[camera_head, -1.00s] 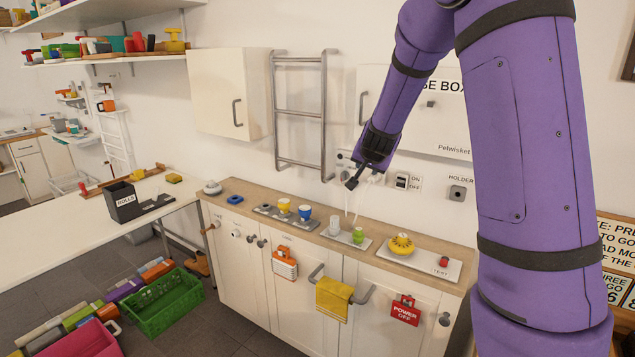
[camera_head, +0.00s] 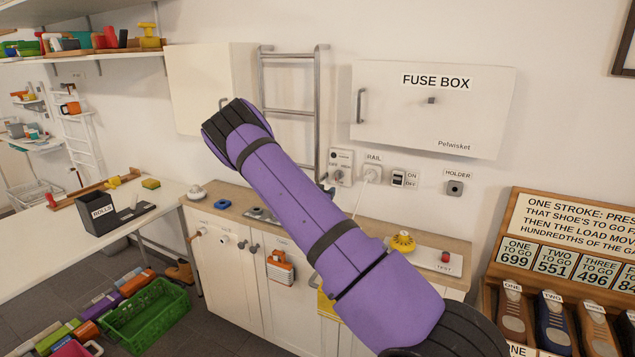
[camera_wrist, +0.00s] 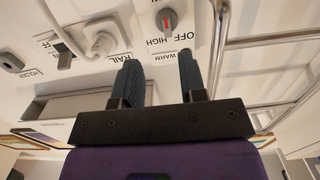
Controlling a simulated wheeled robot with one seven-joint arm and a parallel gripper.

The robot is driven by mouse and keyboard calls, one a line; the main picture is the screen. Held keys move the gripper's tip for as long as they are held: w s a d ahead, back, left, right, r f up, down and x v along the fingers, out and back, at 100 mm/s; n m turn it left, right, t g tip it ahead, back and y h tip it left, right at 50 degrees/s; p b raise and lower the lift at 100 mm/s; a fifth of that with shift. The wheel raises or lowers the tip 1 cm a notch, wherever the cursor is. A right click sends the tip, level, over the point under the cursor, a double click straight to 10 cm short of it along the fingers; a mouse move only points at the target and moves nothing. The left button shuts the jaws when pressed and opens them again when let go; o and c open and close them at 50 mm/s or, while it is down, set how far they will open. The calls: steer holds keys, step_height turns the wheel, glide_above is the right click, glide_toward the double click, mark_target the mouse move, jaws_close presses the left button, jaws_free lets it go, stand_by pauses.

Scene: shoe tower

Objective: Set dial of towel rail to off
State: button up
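The towel rail (camera_head: 318,110) is a silver ladder-like rack on the wall in the head view; its bars (camera_wrist: 217,65) show at the right of the wrist view. A white dial panel (camera_head: 348,160) is right of its foot. In the wrist view the dial (camera_wrist: 170,19) is a grey round knob with a red mark, near labels OFF, HIGH and WARM, upside down. I cannot tell which label the mark points to. My gripper (camera_wrist: 159,76) is open and empty, its two dark fingers apart and pointing towards the panel. In the head view my arm mostly hides it.
A RAIL outlet with a plugged white cable (camera_head: 371,174), an ON/OFF switch (camera_head: 398,179) and a HOLDER fitting (camera_head: 455,188) are right of the dial. The fuse box (camera_head: 430,120) is above. The counter (camera_head: 455,245) below carries several items, partly hidden by my arm.

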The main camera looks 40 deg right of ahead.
mark_target(338, 176)
steer(key=w+x, duration=0.1)
steer(key=x, duration=0.9)
steer(key=shift+d, duration=0.2)
steer(key=shift+c, duration=0.4)
steer(key=shift+f, duration=0.1)
jaws_close()
